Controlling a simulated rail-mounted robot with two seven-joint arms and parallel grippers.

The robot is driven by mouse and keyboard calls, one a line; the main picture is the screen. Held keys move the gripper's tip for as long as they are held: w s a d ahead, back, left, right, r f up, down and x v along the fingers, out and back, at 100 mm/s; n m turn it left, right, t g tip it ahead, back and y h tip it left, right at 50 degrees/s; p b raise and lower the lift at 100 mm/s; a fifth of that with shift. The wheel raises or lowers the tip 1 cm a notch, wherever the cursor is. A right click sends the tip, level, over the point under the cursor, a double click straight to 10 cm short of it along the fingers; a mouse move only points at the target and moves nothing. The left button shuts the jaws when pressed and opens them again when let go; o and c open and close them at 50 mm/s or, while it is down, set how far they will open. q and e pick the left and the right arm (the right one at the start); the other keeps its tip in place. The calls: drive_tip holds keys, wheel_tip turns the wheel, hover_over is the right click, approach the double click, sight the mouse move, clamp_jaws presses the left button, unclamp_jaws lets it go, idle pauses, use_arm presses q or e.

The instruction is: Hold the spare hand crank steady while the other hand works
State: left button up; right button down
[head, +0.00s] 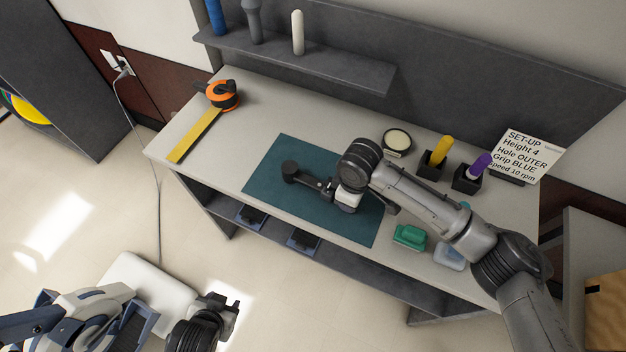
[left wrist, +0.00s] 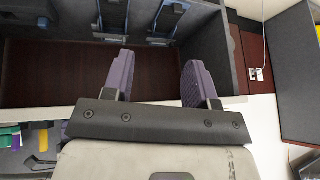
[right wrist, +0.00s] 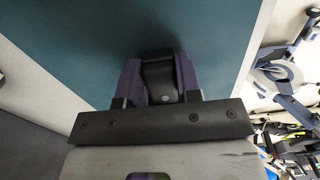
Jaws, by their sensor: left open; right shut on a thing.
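The spare hand crank (head: 305,180) is dark, with a round knob at its left end. It lies over the teal mat on the bench; whether it touches the mat is unclear. My right gripper (head: 331,191) is shut on its right end. In the right wrist view the crank's dark end (right wrist: 158,75) sits between the purple fingers of my right gripper (right wrist: 160,82); the rest is hidden. My left gripper (head: 232,306) is away from the bench, over the floor side. In the left wrist view my left gripper (left wrist: 155,80) is open and empty, facing the bench's lower shelf.
The teal mat (head: 268,190) has free room left of the crank. An orange tape tool (head: 222,95) and yellow strip (head: 195,135) lie at the left. A round tin (head: 397,141), yellow grip (head: 440,150), purple grip (head: 480,165) and green block (head: 409,236) stand right.

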use_arm(q)
drive_tip(key=w+d+r+m+t, duration=0.1)
drive_tip(key=w+r+m+t, duration=0.25)
drive_tip(key=w, duration=0.45)
drive_tip(key=w+d+r+m+t, duration=0.2)
drive_tip(key=w+t, duration=0.2)
drive_tip(key=w, duration=0.3)
wheel_tip(320, 180, up, 12)
drive_tip(key=n+g+h, duration=1.5)
drive_tip(key=n, duration=1.2)
hover_over(328, 181)
drive_tip(key=a, duration=0.2)
drive_tip(key=w+a+m+g+y, duration=0.1)
drive_tip(key=m+y, duration=0.1)
drive_tip(key=w+a+m+y, duration=0.1)
drive_tip(key=y, duration=0.1)
drive_tip(key=shift+a+m+g, duration=0.3)
drive_tip(key=shift+m+g, duration=0.05)
drive_tip(key=shift+w+a+f+m+y, duration=0.15)
drive_tip(key=shift+a+m+y, duration=0.15)
drive_tip(key=shift+y, duration=0.3)
drive_tip(key=shift+w+a+f+m+y, duration=0.1)
drive_tip(key=shift+a+m+y, duration=0.2)
drive_tip(key=shift+y, duration=0.3)
drive_tip(key=shift+x, duration=4.4)
